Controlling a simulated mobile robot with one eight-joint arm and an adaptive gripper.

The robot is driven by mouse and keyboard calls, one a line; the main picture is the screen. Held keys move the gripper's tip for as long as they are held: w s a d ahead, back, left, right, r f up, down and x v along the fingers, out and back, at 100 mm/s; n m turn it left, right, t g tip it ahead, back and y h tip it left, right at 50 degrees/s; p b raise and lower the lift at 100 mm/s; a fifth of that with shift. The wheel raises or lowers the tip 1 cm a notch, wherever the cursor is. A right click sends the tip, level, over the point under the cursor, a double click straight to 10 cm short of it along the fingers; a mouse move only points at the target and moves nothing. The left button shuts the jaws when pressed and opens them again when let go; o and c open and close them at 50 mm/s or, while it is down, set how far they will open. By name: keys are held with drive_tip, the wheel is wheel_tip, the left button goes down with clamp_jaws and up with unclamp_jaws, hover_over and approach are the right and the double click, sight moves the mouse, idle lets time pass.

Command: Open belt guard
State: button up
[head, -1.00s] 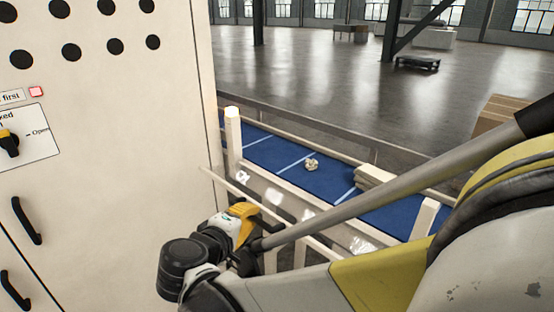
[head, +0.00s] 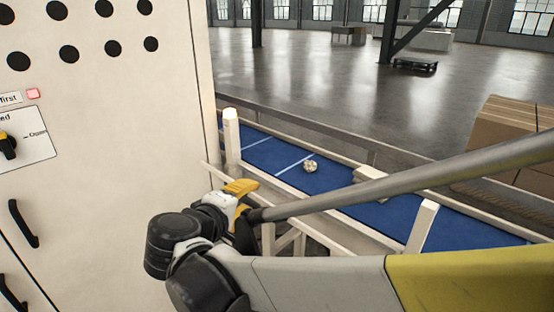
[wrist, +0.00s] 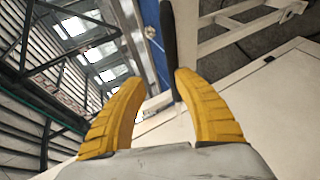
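The blue conveyor belt (head: 265,150) runs behind my gripper in the head view, with pale posts and rails around it. A short pale rail end (head: 214,174) shows at its near left. I cannot clearly make out a clear guard panel along the near side now. My gripper (head: 243,198) has yellow fingers and is in front of the belt's near side. In the wrist view my gripper (wrist: 160,82) is open, its fingers well apart. A dark bar (wrist: 168,45) shows between and beyond the fingertips; I cannot tell whether it is touched. A pale frame (wrist: 235,28) is at upper right.
A cream cabinet (head: 110,150) stands close at left, with a lit red square (head: 33,93), a yellow-black knob (head: 8,145) and black handles (head: 24,223). A crumpled pale lump (head: 310,166) lies on the belt. Brown cartons (head: 505,125) stand at right. Open floor lies beyond.

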wheel_tip(320, 180, up, 4)
drive_tip(key=shift+r, duration=0.1)
